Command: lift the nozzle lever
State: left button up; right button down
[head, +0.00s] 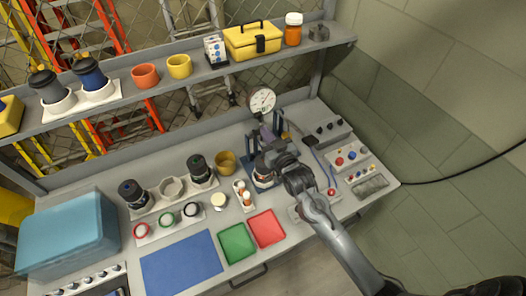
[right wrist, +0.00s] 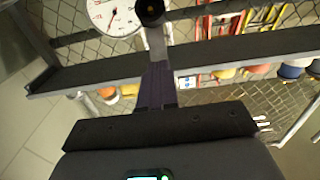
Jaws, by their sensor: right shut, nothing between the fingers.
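My right gripper (head: 266,135) reaches over the bench to the test stand below the round pressure gauge (head: 262,100). In the right wrist view its dark, narrow fingers (right wrist: 157,72) are together and hold nothing. Just beyond the tips is a grey upright piece (right wrist: 156,45) with a round black end (right wrist: 151,12); it may be the nozzle lever, but I cannot tell for sure. The gauge also shows there (right wrist: 114,14). My wrist hides much of the stand in the head view. My left gripper is not in view.
A shelf (head: 205,72) above the bench carries a yellow box (head: 253,40), cups and bottles. Green (head: 237,244) and red (head: 266,229) trays and a blue mat (head: 181,264) lie in front. Button panels (head: 350,157) stand to the right. A teal case (head: 66,236) is at left.

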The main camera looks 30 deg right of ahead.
aim_at(263, 124)
jog(key=w+r, duration=0.1)
jog(key=w+r+p, duration=0.1)
jog(key=shift+w+d, duration=0.2)
jog(key=shift+w, duration=0.1)
jog(key=shift+w+d+r, duration=0.1)
jog(key=shift+w+r, duration=0.2)
jog(key=shift+w, duration=0.55)
jog(key=shift+w+d+r, duration=0.1)
jog(key=shift+w+r, duration=0.1)
jog(key=shift+w, duration=0.45)
jog(key=shift+w+d+r, duration=0.1)
jog(key=shift+w+r, duration=0.1)
jog(key=shift+w, duration=0.45)
jog(key=w, duration=0.3)
jog(key=shift+w+d+r, duration=0.1)
jog(key=shift+d+r, duration=0.1)
